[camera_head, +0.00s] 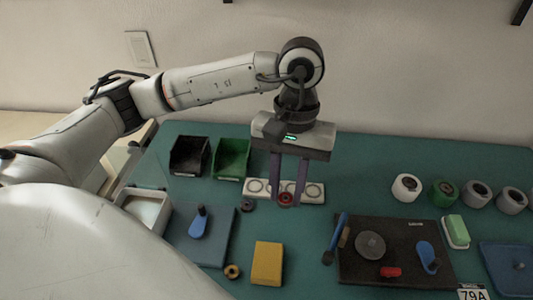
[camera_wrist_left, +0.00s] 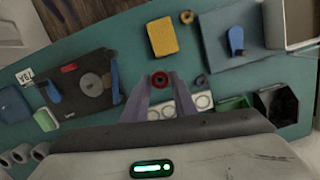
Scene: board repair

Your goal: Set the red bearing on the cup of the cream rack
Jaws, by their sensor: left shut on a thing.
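The red bearing (camera_head: 286,199) is between the fingertips of my left gripper (camera_head: 286,202), which is shut on it. In the left wrist view the red bearing (camera_wrist_left: 160,79) shows as a ring between the tips of my left gripper (camera_wrist_left: 160,82). The cream rack (camera_head: 316,191) is a pale strip with several round cups, right below and behind the fingers. It shows in the left wrist view too (camera_wrist_left: 203,101), partly hidden by the fingers. I cannot tell whether the bearing touches the rack. My right gripper is not in view.
A dark ring (camera_head: 247,206) and a brass ring (camera_head: 232,271) lie on the green mat. A yellow block (camera_head: 267,263) is in front. A black board (camera_head: 390,275) with parts is at right. Black (camera_head: 189,157) and green (camera_head: 231,160) bins stand behind left. White and green rolls (camera_head: 407,187) line the right.

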